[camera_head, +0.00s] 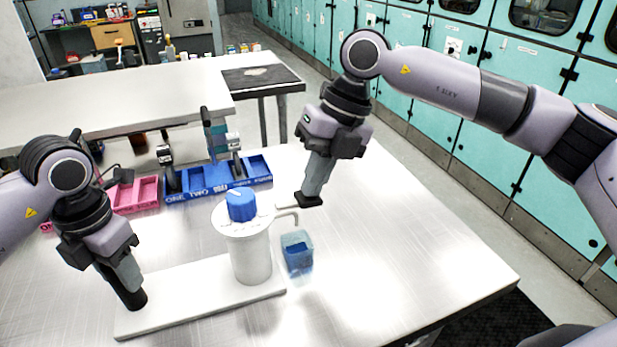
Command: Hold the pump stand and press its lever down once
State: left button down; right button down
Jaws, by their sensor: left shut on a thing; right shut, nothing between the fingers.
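The pump stand has a long white base plate (195,300) lying on the metal table. A white cylinder (249,258) stands upright on its right part, with a blue knob (241,205) on top. A thin pale arm (286,213) sticks out to the right from the cylinder's top; I cannot tell lever from spout there. My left gripper (133,299) is shut on the plate's left end. My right gripper (309,201) is shut and empty, pointing down just above the pale arm's outer end. Whether it touches is unclear.
A translucent blue cup (297,252) stands right of the cylinder, below the pale arm. A blue tray (217,180) and a pink tray (137,195) lie behind. The table's right side (420,262) is clear. Teal cabinets (420,85) stand beyond.

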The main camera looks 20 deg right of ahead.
notch_tip(320, 180, up, 14)
jog(key=d, duration=0.1)
jog(key=shift+d, duration=0.1)
dwell(0.7)
pick_arm(q)
jog(key=c, duration=0.6)
grip_release()
jog(key=shift+r, duration=0.15)
jog(key=shift+r, duration=3.6)
jog(key=shift+r, duration=0.1)
jog(key=shift+r, duration=4.4)
